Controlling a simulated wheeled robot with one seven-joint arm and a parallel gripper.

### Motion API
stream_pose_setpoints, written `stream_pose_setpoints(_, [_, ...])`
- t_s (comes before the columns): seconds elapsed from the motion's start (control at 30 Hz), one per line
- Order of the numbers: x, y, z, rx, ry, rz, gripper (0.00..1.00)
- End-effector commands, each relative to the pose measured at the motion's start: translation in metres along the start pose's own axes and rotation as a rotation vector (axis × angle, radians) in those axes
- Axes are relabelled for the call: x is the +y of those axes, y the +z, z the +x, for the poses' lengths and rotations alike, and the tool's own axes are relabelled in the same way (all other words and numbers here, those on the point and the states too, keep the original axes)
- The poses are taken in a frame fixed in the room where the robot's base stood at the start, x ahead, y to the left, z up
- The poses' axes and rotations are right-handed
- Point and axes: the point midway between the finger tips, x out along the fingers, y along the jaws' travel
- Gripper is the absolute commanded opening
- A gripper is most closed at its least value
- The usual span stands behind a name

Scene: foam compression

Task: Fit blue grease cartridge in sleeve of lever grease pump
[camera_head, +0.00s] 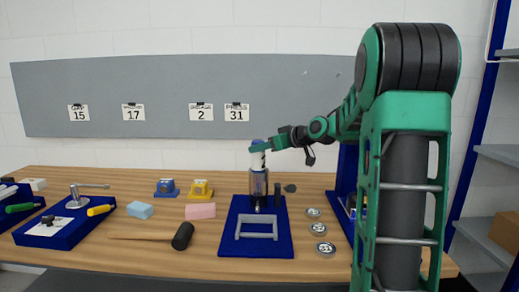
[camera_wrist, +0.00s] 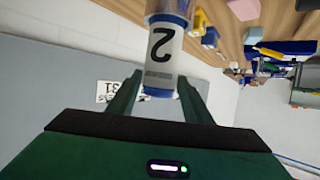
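The blue grease cartridge (camera_head: 257,160) is upright, with a white label and blue ends, at the middle of the bench. Its lower end meets the top of the upright clear and metal sleeve (camera_head: 259,184); how deep it sits inside I cannot tell. The sleeve stands on the blue base (camera_head: 229,236) of the lever grease pump. My gripper (camera_head: 266,144) reaches in level from the right, around the cartridge's top. In the wrist view the cartridge (camera_wrist: 164,48), labelled 2, is between my gripper's two fingers (camera_wrist: 164,88), which appear closed on it.
A black upright part (camera_head: 277,195) stands right beside the sleeve. Metal tins (camera_head: 319,229) lie to the right.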

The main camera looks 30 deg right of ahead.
Motion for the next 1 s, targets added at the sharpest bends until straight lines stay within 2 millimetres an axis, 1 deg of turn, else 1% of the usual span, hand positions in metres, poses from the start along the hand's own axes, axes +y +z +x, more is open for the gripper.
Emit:
stream_pose_setpoints(0.03, [0.0,0.0,0.0,0.0,-0.001,-0.001,0.59])
stream_pose_setpoints(0.07, [0.0,0.0,0.0,0.0,-0.001,-0.001,0.62])
stream_pose_setpoints(0.33, [0.0,0.001,-0.001,-0.003,0.0,0.001,0.62])
stream_pose_setpoints(0.47, [0.001,0.001,-0.009,-0.002,0.002,0.001,0.62])
stream_pose_setpoints(0.57, [0.001,0.0,-0.022,-0.001,0.003,0.0,0.62])
stream_pose_setpoints(0.8, [0.002,-0.001,-0.067,0.0,0.004,0.0,0.62])
stream_pose_setpoints(0.9, [0.001,-0.001,-0.083,-0.001,0.003,-0.001,0.62])
stream_pose_setpoints(1.0, [0.001,0.0,-0.094,-0.002,0.002,0.0,0.62])
